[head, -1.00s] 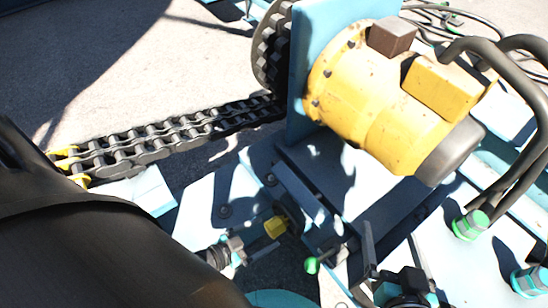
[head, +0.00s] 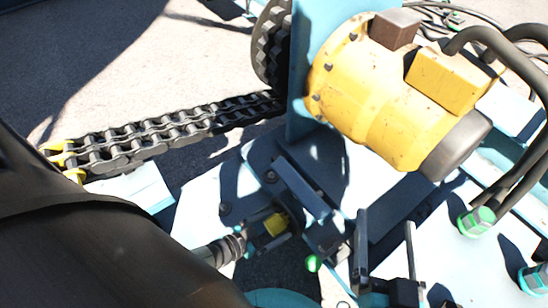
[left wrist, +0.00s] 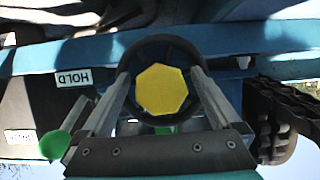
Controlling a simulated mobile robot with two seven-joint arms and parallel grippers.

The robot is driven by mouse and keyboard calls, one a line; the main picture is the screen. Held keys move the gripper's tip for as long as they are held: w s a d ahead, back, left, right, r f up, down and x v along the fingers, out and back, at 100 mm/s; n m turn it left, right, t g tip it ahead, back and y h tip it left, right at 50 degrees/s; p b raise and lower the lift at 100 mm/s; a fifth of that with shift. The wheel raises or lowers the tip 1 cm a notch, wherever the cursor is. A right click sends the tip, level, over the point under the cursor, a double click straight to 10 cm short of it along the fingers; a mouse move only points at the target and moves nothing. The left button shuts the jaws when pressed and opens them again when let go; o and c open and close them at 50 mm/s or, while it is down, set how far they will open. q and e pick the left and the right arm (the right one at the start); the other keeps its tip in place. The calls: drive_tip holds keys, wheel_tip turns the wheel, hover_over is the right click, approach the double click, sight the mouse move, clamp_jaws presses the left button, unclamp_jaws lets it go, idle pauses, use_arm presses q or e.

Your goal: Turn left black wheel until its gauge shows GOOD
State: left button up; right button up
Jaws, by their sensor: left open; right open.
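My right gripper (head: 385,222) is open and empty, right of the wheel.
A green ball (head: 313,263) sits close to the wheel, between my grippers. A yellow motor (head: 375,95) stands behind on a blue mount. A heavy chain (head: 165,130) runs left from a sprocket (head: 270,45). Black hoses (head: 515,155) rise at the right.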

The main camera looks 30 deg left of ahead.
use_arm(q)
clamp_jaws()
idle(0.8)
